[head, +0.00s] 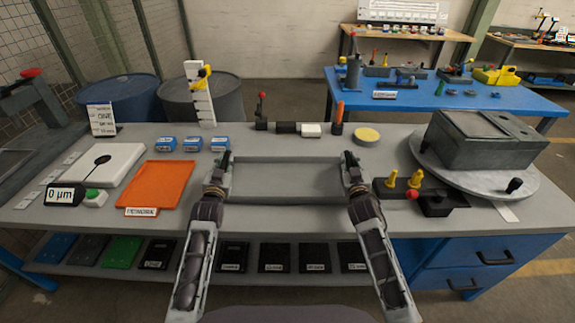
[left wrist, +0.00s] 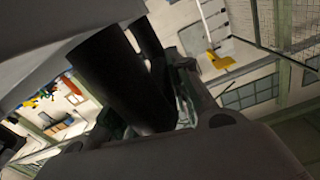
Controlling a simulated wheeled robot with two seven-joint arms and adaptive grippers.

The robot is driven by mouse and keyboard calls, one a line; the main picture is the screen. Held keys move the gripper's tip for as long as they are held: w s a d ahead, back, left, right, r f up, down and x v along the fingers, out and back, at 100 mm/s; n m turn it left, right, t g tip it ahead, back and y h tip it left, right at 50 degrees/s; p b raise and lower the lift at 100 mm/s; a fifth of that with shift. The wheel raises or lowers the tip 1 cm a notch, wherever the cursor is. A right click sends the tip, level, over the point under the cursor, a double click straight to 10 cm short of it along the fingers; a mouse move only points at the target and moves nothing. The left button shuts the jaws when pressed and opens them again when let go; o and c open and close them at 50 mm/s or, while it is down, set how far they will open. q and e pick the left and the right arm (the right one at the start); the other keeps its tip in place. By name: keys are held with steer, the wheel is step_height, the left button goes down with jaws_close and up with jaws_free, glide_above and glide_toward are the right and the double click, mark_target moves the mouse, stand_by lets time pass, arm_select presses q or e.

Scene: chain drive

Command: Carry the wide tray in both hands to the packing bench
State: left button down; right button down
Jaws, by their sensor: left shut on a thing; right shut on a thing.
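The wide tray (head: 285,199) is a shallow grey rectangle with a raised rim, seen in the middle of the head view. It looks level and empty, at the front edge of the grey workbench. I cannot tell whether it touches the bench top. My left gripper (head: 219,172) is shut on its left end and my right gripper (head: 352,172) on its right end. In the left wrist view, dark gripper parts (left wrist: 115,85) fill the middle and a grey surface covers the upper left. No bench is clearly labelled as the packing bench.
A blue table (head: 440,97) with parts stands behind.

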arm_select(q)
steer(key=shift+d+f, duration=0.1)
steer(key=shift+f, duration=0.05)
arm_select(e)
steer(key=shift+a+f, duration=0.1)
steer(key=shift+f, duration=0.05)
arm_select(q)
steer(key=c, duration=1.7)
jaws_free()
steer(key=shift+f, duration=0.1)
arm_select(e)
steer(key=c, duration=1.7)
jaws_free()
arm_select(q)
steer(key=o, duration=0.4)
arm_select(e)
steer(key=o, duration=0.4)
arm_select(q)
steer(key=shift+s, duration=4)
arm_select(e)
steer(key=shift+s+f, duration=0.1)
steer(key=shift+s, duration=0.1)
steer(key=s, duration=1.1)
steer(key=shift+s, duration=0.3)
